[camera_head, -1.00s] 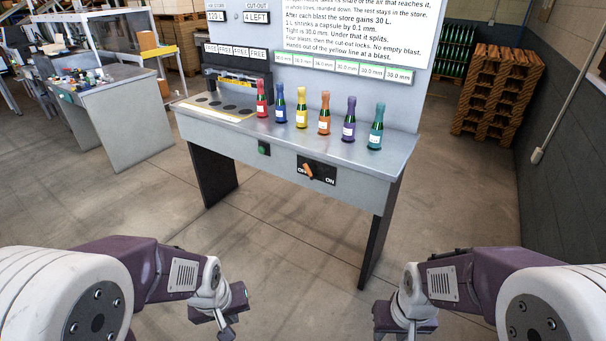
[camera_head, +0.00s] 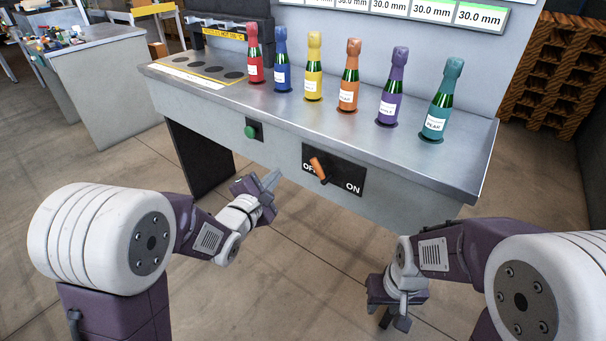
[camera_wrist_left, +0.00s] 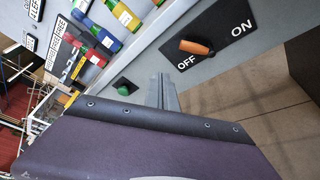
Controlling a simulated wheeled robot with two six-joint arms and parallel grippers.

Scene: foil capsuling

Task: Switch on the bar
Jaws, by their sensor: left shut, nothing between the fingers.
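An orange switch lever (camera_head: 318,169) sits on a black plate (camera_head: 347,184) marked OFF and ON, on the front of the grey bench. The lever leans toward OFF. It also shows in the left wrist view (camera_wrist_left: 197,47), lying toward the OFF side. My left gripper (camera_head: 273,178) is shut and empty, in front of the bench, to the left of the switch plate and apart from it. Its fingers also show in the left wrist view (camera_wrist_left: 162,92), pointing toward the bench front. My right gripper (camera_head: 393,318) hangs low in front of the bench; its finger gap is unclear.
A green button (camera_head: 251,131) is on the bench front left of the switch. Several capped bottles, such as a yellow one (camera_head: 314,72), stand along the bench top (camera_head: 290,103). The floor before the bench is clear.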

